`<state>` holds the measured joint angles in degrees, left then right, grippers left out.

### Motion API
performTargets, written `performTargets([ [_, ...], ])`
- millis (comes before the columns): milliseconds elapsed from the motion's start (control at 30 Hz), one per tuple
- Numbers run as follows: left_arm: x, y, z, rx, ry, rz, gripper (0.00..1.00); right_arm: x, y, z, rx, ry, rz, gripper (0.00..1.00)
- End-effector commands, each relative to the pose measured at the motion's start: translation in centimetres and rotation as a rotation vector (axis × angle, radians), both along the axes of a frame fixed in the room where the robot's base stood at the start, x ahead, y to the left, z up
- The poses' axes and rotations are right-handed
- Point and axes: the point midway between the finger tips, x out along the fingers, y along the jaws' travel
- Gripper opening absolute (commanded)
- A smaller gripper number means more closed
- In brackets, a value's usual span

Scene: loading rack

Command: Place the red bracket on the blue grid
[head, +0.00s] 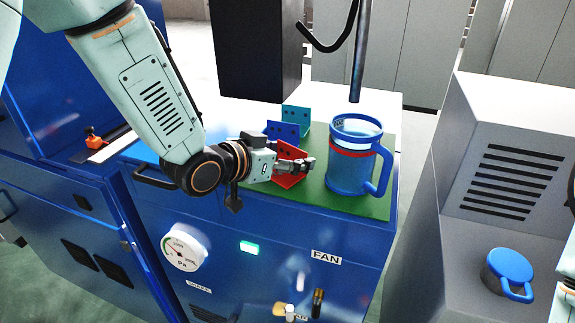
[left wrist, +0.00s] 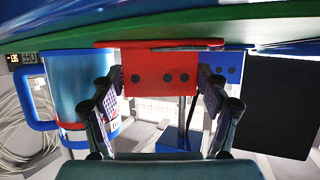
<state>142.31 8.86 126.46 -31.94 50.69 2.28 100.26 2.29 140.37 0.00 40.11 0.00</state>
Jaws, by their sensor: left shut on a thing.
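The red bracket (head: 289,179) is at the front of the green mat (head: 335,203) on the blue cabinet. My left gripper (head: 307,165) is shut on it. In the left wrist view the holed red plate (left wrist: 160,75) sits between the two fingers of my left gripper (left wrist: 160,92). I cannot tell whether the bracket still touches the mat. A blue bracket (head: 282,130) and a teal bracket (head: 296,113) stand behind it. I cannot make out a blue grid for certain. My right gripper is out of view.
A blue jug (head: 350,180) with a red band stands on the mat, right of my left gripper. A black box (head: 256,50) and a grey pipe (head: 361,50) hang above the rear. A gauge (head: 183,250) is on the cabinet front. A grey machine (head: 510,160) stands at the right.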

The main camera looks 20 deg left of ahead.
Motion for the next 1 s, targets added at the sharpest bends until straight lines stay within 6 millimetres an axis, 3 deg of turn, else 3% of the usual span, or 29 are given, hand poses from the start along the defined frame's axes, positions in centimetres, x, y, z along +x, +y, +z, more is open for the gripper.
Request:
performTargets([
  [400,0.0,0.0,0.0,0.0,0.0,0.0,0.34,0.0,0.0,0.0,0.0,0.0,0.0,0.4],
  [633,0.0,0.0,0.5,0.0,-0.002,0.0,0.32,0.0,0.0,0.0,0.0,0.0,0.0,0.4],
  [1000,0.1,0.0,7.0,0.0,-0.006,0.0,0.32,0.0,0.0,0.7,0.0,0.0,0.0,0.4],
])
